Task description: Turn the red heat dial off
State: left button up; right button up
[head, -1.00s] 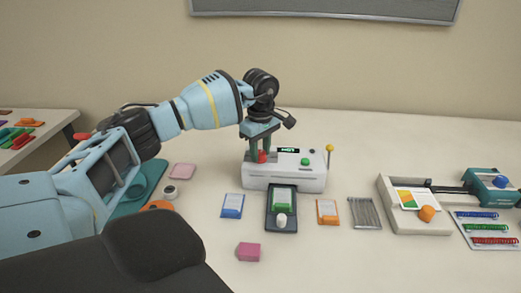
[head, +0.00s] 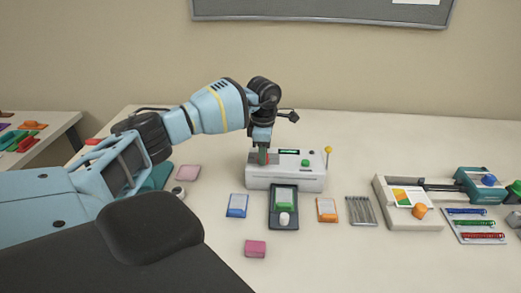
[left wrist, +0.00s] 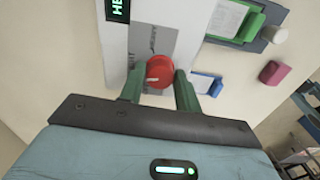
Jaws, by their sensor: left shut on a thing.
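The red heat dial (left wrist: 160,71) sits on the white laminator (head: 290,184), on a grey label plate, with a pale pointer mark on its face. My left gripper (left wrist: 160,88) has its two green fingers on either side of the dial and is shut on it. In the head view my left gripper (head: 264,157) comes down from above onto the left part of the laminator and mostly hides the dial. The laminator's green display (head: 288,152) is lit, its text only partly readable. My right gripper is not in view.
A dark tray (head: 283,221) with a green-edged card stands before the laminator. A blue card (head: 237,206), an orange card (head: 327,209), and a pink block (head: 255,249) lie around it. A yellow-topped lever (head: 328,152) rises at the laminator's right. A trimmer (head: 398,215) stands further right.

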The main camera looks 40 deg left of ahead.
pick_arm(q)
jog(key=n+p, duration=0.1)
jog(key=n, duration=0.4)
jog(key=shift+r+n+p, duration=0.15)
jog(key=shift+n+p, duration=0.15)
jog(key=shift+p, duration=0.05)
jog(key=n, duration=0.2)
jog(key=shift+n+p, duration=0.35)
jog(key=shift+n, duration=0.55)
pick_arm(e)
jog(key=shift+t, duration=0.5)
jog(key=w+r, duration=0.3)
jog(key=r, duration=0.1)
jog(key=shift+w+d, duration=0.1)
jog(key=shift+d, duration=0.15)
pick_arm(q)
jog(key=o, duration=1)
jog(key=shift+f, duration=0.2)
jog(key=shift+c, duration=0.2)
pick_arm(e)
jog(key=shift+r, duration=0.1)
pick_arm(q)
jog(key=shift+r, duration=0.15)
notch_tip(320, 180, up, 8)
jog(key=shift+f, duration=0.2)
